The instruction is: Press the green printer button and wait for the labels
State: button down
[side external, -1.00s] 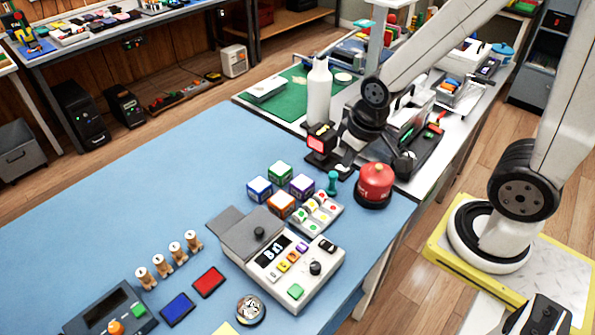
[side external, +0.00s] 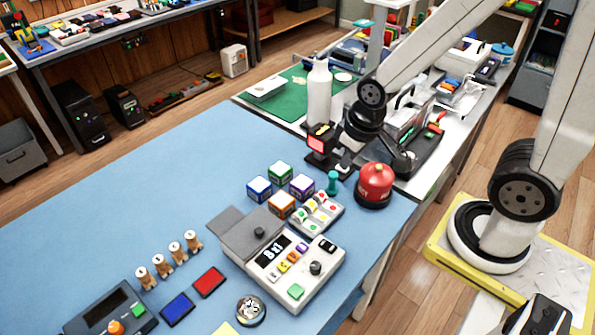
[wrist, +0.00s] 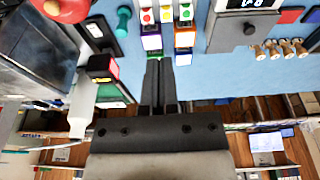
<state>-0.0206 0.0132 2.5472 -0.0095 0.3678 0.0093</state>
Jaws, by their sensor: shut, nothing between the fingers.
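Nothing touches the green button. A dark box (side external: 100,318) at lower left has an orange knob and a small green key; I cannot tell which device is the printer. My gripper (wrist: 159,64) is shut and empty in the wrist view, its fingers pointing toward the coloured cubes, away from the green button. Its fingertips are hard to make out in the side view. I see no clear printed labels.
Several coloured cubes (side external: 281,205) and a small panel of coloured buttons (side external: 318,212) stand behind the console. A red dome (side external: 375,183), a teal peg (side external: 332,182), a red-screened device (side external: 317,143) and a white bottle (side external: 319,92) stand around my wrist.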

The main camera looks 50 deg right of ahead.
jog(key=a+f+n+g+h, duration=0.3)
jog(key=a+n+g, duration=0.15)
jog(key=a, duration=0.55)
jog(key=n+t+h, duration=0.3)
jog(key=n+h, duration=0.3)
send_over(292, 293)
jog(key=shift+f+m, duration=0.25)
jog(key=shift+f, duration=0.75)
jog(key=shift+f, duration=0.15)
jog(key=shift+f, duration=4.25)
